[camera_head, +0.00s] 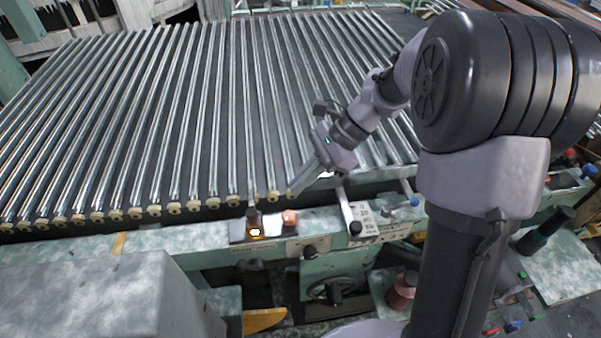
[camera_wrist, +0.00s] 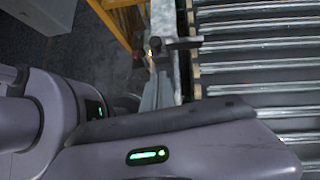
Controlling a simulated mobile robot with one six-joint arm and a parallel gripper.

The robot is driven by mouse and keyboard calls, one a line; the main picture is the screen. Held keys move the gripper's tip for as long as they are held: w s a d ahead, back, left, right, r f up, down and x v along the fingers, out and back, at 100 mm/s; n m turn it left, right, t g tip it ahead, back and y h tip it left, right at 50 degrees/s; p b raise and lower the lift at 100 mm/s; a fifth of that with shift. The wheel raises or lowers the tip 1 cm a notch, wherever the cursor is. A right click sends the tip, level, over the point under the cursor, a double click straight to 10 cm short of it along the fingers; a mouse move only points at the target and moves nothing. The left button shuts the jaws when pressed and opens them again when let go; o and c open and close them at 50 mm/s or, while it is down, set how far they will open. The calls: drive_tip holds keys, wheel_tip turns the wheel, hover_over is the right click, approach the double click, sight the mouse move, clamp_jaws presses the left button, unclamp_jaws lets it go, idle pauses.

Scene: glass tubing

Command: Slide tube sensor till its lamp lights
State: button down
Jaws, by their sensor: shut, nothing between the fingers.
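The small amber block with a black top (camera_head: 255,222), which looks like the tube sensor, stands on a dark plate on the green front rail (camera_head: 190,238). A small bright white spot shows low on its front; I cannot tell if it is a lit lamp. A copper-coloured round knob (camera_head: 289,217) is just right of it. My gripper (camera_head: 291,191) is shut and empty, above the tube ends, to the right of and higher in the picture than the block, apart from it. In the wrist view, my gripper's fingers (camera_wrist: 158,75) point toward a dark bar-shaped part (camera_wrist: 178,46).
Many parallel glass tubes (camera_head: 215,110) with pale end caps cover the rack behind the rail. A pale lever with a black knob (camera_head: 355,227) stands right of the block. A grey cabinet (camera_head: 85,300) fills the lower left. Blue-tipped levers (camera_head: 413,201) are further right.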

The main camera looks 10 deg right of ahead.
sight(253, 207)
drive_tip(key=b+x, duration=0.2)
drive_tip(key=x, duration=0.4)
drive_tip(key=shift+s+a+b, duration=0.15)
drive_tip(key=shift+a+b, duration=0.5)
drive_tip(key=shift+a, duration=1)
drive_tip(key=shift+a+r, duration=0.1)
drive_tip(key=shift+s+a+p, duration=0.1)
drive_tip(key=shift+a+p, duration=0.2)
drive_tip(key=shift+p, duration=0.05)
drive_tip(key=shift+a, duration=0.1)
